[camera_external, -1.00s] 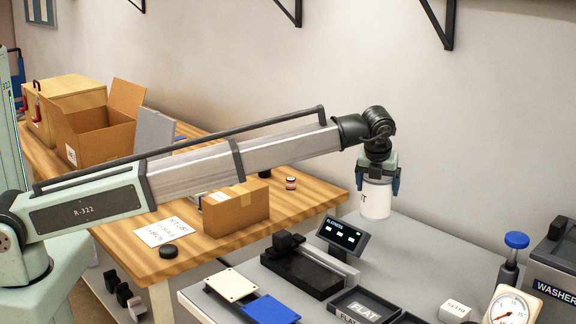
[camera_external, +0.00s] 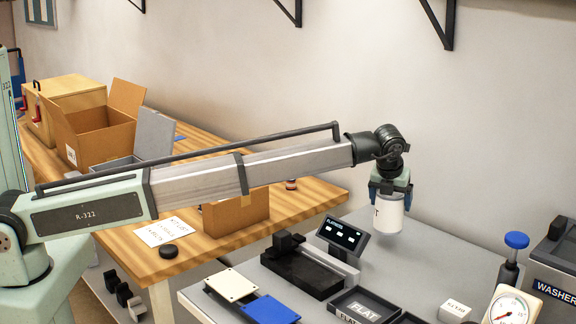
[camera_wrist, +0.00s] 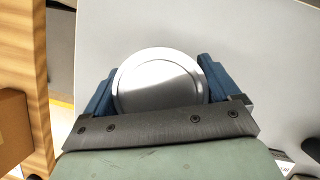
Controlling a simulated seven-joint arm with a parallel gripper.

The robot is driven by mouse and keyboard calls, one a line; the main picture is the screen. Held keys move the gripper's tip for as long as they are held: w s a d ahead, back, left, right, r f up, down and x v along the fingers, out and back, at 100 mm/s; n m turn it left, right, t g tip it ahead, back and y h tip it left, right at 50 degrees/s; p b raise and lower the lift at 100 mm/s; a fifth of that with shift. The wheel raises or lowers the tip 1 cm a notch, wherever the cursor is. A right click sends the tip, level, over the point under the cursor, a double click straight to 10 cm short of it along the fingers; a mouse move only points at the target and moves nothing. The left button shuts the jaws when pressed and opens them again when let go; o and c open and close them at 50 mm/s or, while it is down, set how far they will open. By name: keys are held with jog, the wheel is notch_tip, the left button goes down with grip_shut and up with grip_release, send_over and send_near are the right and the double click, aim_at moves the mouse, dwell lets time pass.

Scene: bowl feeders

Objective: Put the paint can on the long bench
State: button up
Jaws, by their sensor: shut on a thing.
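The white paint can (camera_external: 389,216) hangs upright in my gripper (camera_external: 391,197), with part of a dark label showing at its left. My gripper's blue fingers are shut on opposite sides of the can near its top. In the wrist view the can's round pale lid (camera_wrist: 160,75) sits between the fingers. The can is over the grey-topped bench (camera_external: 440,262); I cannot tell the exact height of its base. A wooden-topped bench (camera_external: 310,203) runs along the wall to the left. I cannot tell which is the long bench.
A dark fixture (camera_external: 300,270) and a small display (camera_external: 342,235) stand left of the can. A FLAT tray (camera_external: 365,305), blue plate (camera_external: 270,309), dial gauge (camera_external: 509,308) and washer unit (camera_external: 555,265) are nearer the front. A cardboard box (camera_external: 237,213) stands on the wooden bench.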

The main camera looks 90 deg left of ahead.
aim_at(387, 198)
jog(key=shift+f, duration=2.35)
jog(key=shift+f, duration=0.15)
jog(key=o, duration=1.2)
jog(key=v, duration=1.2)
jog(key=shift+s, duration=0.1)
